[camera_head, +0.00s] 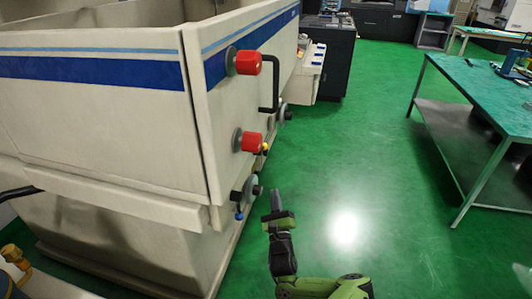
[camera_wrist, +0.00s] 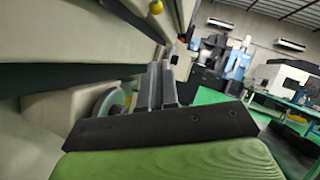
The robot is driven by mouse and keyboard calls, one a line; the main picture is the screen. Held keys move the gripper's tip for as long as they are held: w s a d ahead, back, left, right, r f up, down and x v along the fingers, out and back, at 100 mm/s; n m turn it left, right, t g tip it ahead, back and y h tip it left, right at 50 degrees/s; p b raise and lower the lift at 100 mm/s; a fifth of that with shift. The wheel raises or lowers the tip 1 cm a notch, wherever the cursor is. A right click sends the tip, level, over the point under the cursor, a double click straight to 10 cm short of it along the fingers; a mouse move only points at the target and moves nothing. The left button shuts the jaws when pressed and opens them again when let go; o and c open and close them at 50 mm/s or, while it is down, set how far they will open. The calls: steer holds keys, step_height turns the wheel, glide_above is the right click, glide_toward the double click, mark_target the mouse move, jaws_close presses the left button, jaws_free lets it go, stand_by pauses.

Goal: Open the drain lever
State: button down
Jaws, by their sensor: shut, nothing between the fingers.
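Small levers sit on the side of the cream machine (camera_head: 200,120); no label shows which is the drain lever. One has a blue ball end (camera_head: 239,215) low by the lower handwheel (camera_head: 250,188). Another has a yellow end (camera_head: 264,147) beside the lower red knob (camera_head: 251,141); a yellow end also shows in the wrist view (camera_wrist: 183,38). My gripper (camera_head: 275,193) is shut and empty, just right of the lower handwheel, apart from it in the picture. In the wrist view its fingers (camera_wrist: 166,68) lie together, with a handwheel (camera_wrist: 107,101) to their left.
An upper red knob (camera_head: 247,62), a black bar handle (camera_head: 270,82) and a farther handwheel (camera_head: 284,112) stick out from the machine side. A green-topped table (camera_head: 480,84) stands at right. Green floor (camera_head: 370,130) between is clear.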

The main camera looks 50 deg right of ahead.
steer(key=w+d+r+p, duration=0.1)
steer(key=w+d+r, duration=0.5)
steer(key=w+r, duration=0.1)
steer(key=shift+w+d+r+p, duration=0.3)
steer(key=shift+w+r, duration=0.1)
steer(key=shift+w, duration=0.15)
